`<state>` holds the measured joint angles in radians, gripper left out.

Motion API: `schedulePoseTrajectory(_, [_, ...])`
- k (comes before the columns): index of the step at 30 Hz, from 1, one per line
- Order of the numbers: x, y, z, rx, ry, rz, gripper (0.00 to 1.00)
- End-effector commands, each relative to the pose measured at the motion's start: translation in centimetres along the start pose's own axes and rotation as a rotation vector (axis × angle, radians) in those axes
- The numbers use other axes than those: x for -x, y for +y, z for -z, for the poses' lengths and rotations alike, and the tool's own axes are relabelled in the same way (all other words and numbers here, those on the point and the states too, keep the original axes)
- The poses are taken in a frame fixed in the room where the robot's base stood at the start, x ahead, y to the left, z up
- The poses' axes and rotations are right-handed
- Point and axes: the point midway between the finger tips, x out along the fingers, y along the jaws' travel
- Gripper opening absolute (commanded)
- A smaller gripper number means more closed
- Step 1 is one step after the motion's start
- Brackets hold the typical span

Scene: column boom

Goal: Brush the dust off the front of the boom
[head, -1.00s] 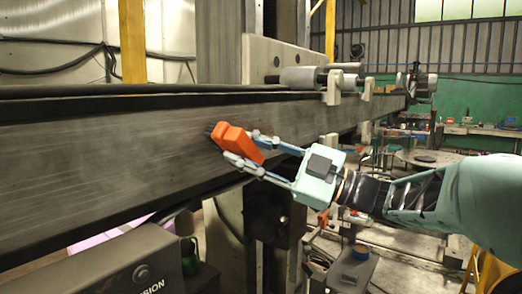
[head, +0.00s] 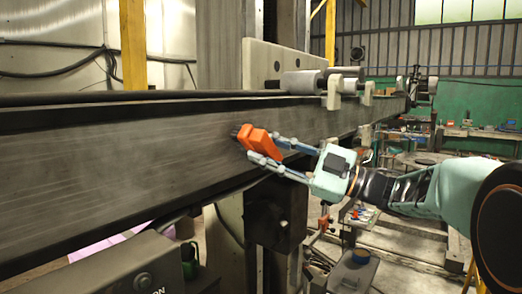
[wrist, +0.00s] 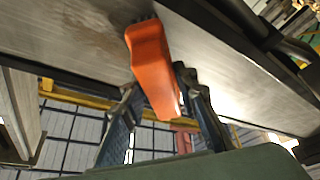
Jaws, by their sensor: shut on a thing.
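The boom (head: 120,150) is a long dark grey beam that runs from the left foreground toward the back right in the head view. Its front face shows streaks, and it also fills the upper part of the wrist view (wrist: 215,55). My gripper (head: 268,151) is shut on an orange brush (head: 257,139). The brush's dark bristles are at the boom's front face, toward its right part; whether they press on it is hard to tell. In the wrist view the orange brush (wrist: 152,65) sits between my fingers, its bristle end at the boom surface.
A cable and dark rail run along the boom's top edge. Pale rollers (head: 305,83) sit above it at the right. A dark block (head: 272,210) stands below the boom near my gripper. A grey machine housing (head: 110,268) is at lower left.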

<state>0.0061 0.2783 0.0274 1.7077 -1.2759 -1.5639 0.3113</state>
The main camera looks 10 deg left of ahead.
Motion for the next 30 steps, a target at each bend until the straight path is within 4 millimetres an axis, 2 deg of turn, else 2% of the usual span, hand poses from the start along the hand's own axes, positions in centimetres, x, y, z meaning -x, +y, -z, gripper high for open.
schedulePoseTrajectory(15, [0.7, 2.4, -2.1, 0.001, 0.001, 0.000, 0.08])
schedulePoseTrajectory(23, [1.0, 3.1, -2.8, 0.001, 0.000, 0.000, 0.08])
schedulePoseTrajectory(30, [1.6, 4.6, -4.1, -0.001, 0.000, -0.001, 0.08])
